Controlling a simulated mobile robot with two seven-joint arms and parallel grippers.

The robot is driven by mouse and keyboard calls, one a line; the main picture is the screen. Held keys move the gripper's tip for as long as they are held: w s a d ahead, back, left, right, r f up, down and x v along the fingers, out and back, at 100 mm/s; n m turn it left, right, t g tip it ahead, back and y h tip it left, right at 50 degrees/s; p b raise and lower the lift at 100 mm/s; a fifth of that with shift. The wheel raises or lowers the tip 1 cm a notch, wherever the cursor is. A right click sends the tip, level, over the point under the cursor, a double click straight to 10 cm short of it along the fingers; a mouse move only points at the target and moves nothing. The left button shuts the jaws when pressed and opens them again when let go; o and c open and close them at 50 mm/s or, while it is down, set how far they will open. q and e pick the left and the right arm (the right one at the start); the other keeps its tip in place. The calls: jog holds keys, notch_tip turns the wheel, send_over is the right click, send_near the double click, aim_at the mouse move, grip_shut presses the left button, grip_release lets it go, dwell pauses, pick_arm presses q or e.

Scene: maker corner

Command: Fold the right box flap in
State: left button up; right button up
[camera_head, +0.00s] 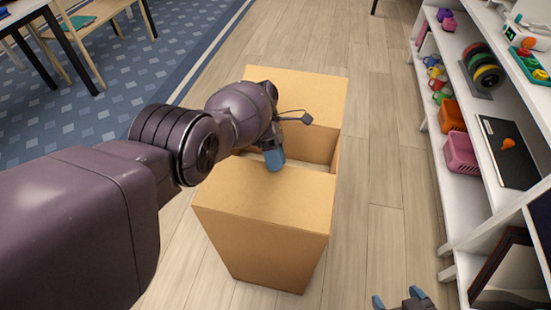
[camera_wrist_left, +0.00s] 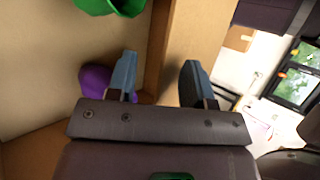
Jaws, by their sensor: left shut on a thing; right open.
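The open cardboard box (camera_head: 268,258) stands on the floor in the middle of the head view. Its near flap (camera_head: 265,195) lies roughly level over the near part of the opening, and its far flap (camera_head: 305,92) is spread away from the opening. My left gripper (camera_head: 273,158) is at the near flap's inner edge. In the left wrist view, its blue fingers (camera_wrist_left: 158,82) are on either side of a cardboard panel (camera_wrist_left: 178,45), shut on it. My right gripper (camera_head: 398,298) is open and empty at the bottom edge, right of the box. My left arm hides the box's left side.
In the left wrist view, a green thing (camera_wrist_left: 112,6) and a purple thing (camera_wrist_left: 97,82) lie inside the box. A white shelf (camera_head: 465,125) with toys, bins and a black panel stands along the right. Wooden floor (camera_head: 375,150) is clear between box and shelf.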

pick_arm(q)
jog(key=shift+s+f, duration=0.35)
jog(key=shift+f, duration=0.25)
jog(key=shift+s+f, duration=0.3)
jog(key=shift+f, duration=0.3)
pick_arm(e)
jog(key=shift+w+f, duration=0.2)
jog(key=shift+f, duration=0.05)
jog(key=shift+s, duration=0.25)
pick_arm(q)
jog(key=b+v, duration=0.2)
jog(key=v, duration=1.1)
jog(key=shift+r+b, duration=0.3)
jog(key=shift+r, duration=0.1)
pick_arm(e)
jog(key=shift+w+f+n, duration=0.25)
jog(key=shift+f+n, duration=0.05)
jog(key=shift+f, duration=0.4)
pick_arm(q)
jog(key=shift+s+d, duration=0.1)
jog(key=shift+s, duration=0.05)
pick_arm(e)
jog(key=shift+w+a, duration=0.1)
